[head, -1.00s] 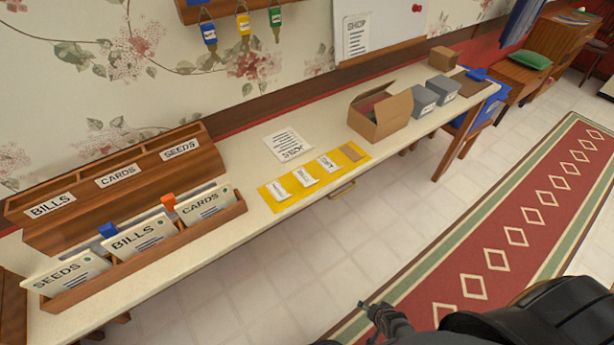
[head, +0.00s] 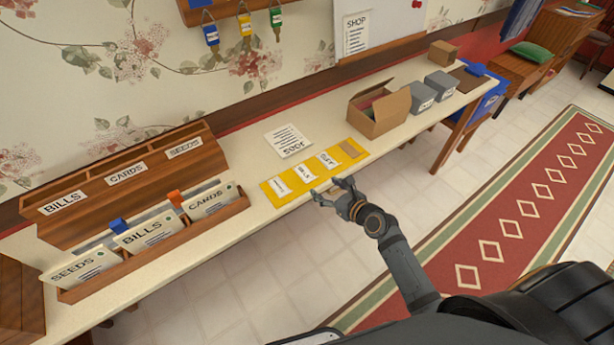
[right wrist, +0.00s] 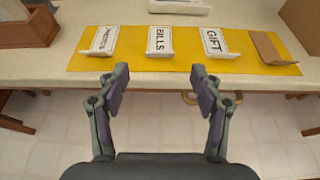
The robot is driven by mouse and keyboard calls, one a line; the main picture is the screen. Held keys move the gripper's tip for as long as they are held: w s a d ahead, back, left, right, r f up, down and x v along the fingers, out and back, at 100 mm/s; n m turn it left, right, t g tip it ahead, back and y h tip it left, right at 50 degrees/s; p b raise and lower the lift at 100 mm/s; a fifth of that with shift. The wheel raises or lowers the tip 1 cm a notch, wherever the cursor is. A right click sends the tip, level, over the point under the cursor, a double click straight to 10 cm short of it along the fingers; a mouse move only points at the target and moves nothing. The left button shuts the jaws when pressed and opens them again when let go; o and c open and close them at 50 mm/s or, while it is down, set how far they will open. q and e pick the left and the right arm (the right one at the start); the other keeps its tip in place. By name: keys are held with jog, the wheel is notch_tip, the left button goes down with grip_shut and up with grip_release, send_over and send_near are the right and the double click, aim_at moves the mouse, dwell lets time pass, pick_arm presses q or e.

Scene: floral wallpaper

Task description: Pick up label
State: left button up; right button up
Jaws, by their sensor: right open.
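Three white labels lie in a row on a yellow mat (head: 290,196) at the table's front edge. In the right wrist view they are the left label (right wrist: 103,40), whose print reads like "PHOTOS", the BILLS label (right wrist: 160,41) in the middle and the GIFT label (right wrist: 217,43) on the right. A blank brown piece (right wrist: 268,47) lies at the mat's right end. My right gripper (head: 333,190) is open and empty, just in front of the table edge near the mat. In the right wrist view its fingers (right wrist: 160,90) are spread below the BILLS label. My left gripper is not in view.
A wooden letter tray (head: 160,246) with SEEDS, BILLS and CARDS cards stands at the left, before a wooden rack (head: 115,200). A paper sheet (head: 288,140) lies behind the mat. An open cardboard box (head: 385,112) and grey boxes (head: 440,85) stand to the right.

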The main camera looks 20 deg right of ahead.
aim_at(315, 186)
jog(key=x, duration=0.6)
jog(key=shift+w+a+f+b, duration=0.1)
jog(key=shift+w+f+b, duration=0.1)
jog(key=shift+w+b, duration=0.15)
jog(key=shift+s+r, duration=0.1)
jog(key=shift+s, duration=0.1)
jog(key=shift+c, duration=0.3)
jog(key=shift+c, duration=1.2)
jog(key=c, duration=0.6)
